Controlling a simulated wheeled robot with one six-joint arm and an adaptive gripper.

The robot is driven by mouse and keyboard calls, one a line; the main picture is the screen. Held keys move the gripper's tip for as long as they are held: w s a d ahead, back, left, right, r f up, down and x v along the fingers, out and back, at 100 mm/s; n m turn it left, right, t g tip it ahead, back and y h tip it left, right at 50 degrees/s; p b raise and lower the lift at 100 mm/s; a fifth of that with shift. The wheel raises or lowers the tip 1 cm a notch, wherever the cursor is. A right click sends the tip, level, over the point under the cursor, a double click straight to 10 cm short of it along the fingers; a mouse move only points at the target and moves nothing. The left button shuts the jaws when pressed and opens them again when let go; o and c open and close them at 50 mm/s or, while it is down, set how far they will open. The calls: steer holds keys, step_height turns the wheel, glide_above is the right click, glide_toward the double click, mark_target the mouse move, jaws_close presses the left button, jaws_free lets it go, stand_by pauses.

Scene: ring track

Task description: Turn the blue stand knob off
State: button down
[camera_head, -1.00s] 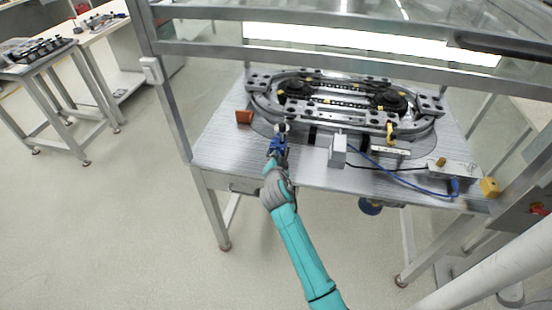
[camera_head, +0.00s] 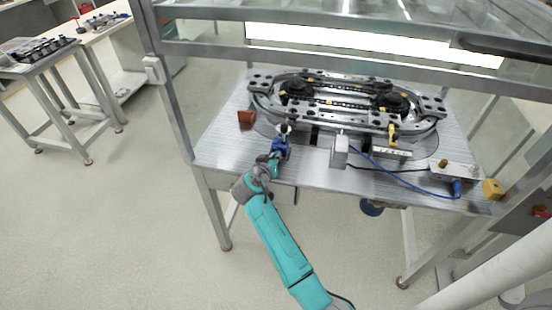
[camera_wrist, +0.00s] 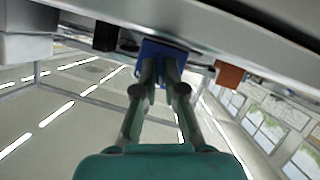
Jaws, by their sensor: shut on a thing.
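The blue stand knob (camera_head: 280,147) is at the near left edge of the table, in front of the ring track (camera_head: 340,125). In the wrist view it shows as a blue block (camera_wrist: 163,47) at the top. My gripper (camera_head: 271,160) reaches up to it from the near side. In the wrist view its two fingers (camera_wrist: 159,70) are close together and shut on the blue knob. Part of the knob is hidden behind the fingertips.
An orange block (camera_head: 246,117) sits on the table left of the knob. A grey box (camera_head: 340,151) stands to the right, with a blue cable (camera_head: 395,178) running to a switch box (camera_head: 455,174). A metal frame post (camera_head: 172,110) rises at the table's left.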

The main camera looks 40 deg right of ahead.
steer(key=n+h, duration=0.1)
steer(key=n+g, duration=0.1)
steer(key=n, duration=0.1)
steer(key=shift+w+a+h, duration=0.1)
steer(key=shift+w+h, duration=0.1)
steer(key=shift+h, duration=0.2)
steer(key=shift+n+g, duration=0.3)
steer(key=shift+n, duration=0.1)
steer(key=c, duration=1.3)
jaws_free()
steer(key=shift+o, duration=0.2)
steer(key=v, duration=1.2)
steer(key=shift+f, duration=0.1)
